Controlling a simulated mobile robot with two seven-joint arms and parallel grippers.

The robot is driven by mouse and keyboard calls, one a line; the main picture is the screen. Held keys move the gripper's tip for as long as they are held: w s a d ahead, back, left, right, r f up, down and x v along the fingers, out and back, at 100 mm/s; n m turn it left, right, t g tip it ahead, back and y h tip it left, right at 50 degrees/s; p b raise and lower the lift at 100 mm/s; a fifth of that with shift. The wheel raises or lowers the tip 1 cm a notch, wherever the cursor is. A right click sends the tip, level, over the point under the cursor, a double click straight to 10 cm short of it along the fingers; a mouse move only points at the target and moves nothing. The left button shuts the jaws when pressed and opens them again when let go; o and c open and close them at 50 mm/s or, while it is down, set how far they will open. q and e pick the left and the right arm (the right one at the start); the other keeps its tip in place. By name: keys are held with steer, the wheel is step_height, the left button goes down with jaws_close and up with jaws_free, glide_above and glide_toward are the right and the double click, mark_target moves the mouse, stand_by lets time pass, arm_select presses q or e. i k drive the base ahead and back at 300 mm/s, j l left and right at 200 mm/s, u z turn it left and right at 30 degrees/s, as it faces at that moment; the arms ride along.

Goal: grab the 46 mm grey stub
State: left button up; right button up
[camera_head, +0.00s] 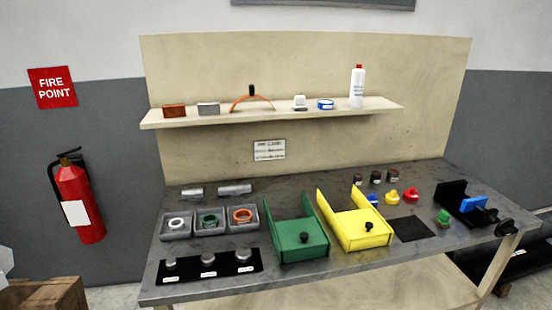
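A black strip (225,268) lies at the front left of the bench and carries three short grey round pieces: a left one (170,262), a middle one (208,258) and a right one (243,255). Each has a small white label in front, too small to read. Two grey cylinders also lie at the back left, a shorter one (192,193) and a longer one (235,189). I cannot tell which grey piece is the 46 mm stub. Neither of my grippers is in view.
Three grey bins with rings (176,235) stand behind the strip. A green tilted fixture (300,252) and a yellow one (365,240) stand right of it. A blue-jawed vise (470,204) is at the right. A shelf (280,112) holds small items above.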

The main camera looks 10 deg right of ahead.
mark_target(358, 178)
steer(key=i+l, duration=0.1)
steer(key=l, duration=0.45)
steer(key=i+l, duration=0.1)
steer(key=l, duration=0.45)
steer(key=i+l, duration=0.1)
steer(key=l, duration=0.5)
steer(key=i+l, duration=0.1)
steer(key=l, duration=0.45)
steer(key=i+l, duration=0.15)
steer(key=l, duration=0.4)
steer(key=i+l, duration=0.1)
steer(key=l, duration=0.45)
steer(key=i+l, duration=0.1)
steer(key=l, duration=0.45)
